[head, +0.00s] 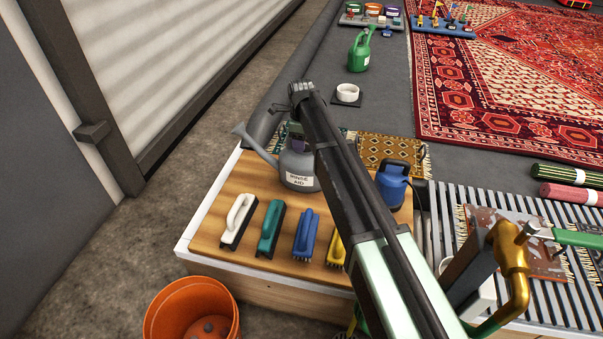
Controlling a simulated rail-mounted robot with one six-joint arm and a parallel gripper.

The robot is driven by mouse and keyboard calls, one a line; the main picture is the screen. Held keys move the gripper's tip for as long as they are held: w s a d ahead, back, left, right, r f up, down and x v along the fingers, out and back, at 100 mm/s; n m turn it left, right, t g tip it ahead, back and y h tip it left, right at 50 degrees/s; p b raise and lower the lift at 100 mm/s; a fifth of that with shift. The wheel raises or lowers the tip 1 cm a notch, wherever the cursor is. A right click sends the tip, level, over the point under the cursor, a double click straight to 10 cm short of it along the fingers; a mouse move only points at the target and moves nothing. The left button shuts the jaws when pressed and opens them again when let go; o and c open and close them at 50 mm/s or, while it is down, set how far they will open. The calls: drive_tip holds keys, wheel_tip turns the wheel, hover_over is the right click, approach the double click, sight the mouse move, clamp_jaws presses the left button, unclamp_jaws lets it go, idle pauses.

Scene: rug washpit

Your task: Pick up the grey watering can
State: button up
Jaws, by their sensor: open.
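The grey watering can (297,172) stands upright on the wooden bench top (212,226). It has a white label reading "RINSE AID", and its spout points to the upper left. My arm crosses in front of its right side and hides part of it. My gripper (295,130) is at the top of the can, seen small and partly hidden behind my arm. It is open; I cannot tell whether its fingers touch the can or stand around its handle.
White (239,218), teal (270,228), blue (306,236) and yellow (336,246) brushes lie in front of the can. A blue device (393,184) stands to its right. A green watering can (360,50) stands farther back. An orange bucket (193,315) sits below the bench's front edge.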

drive_tip(key=shift+r, duration=0.1)
clamp_jaws()
drive_tip(key=shift+r+p, duration=0.2)
drive_tip(key=shift+p, duration=0.2)
wheel_tip(320, 180, up, 20)
drive_tip(key=p, duration=1.9)
drive_tip(key=shift+f+p, duration=0.2)
drive_tip(key=shift+p, duration=0.15)
drive_tip(key=c, duration=0.6)
unclamp_jaws()
clamp_jaws()
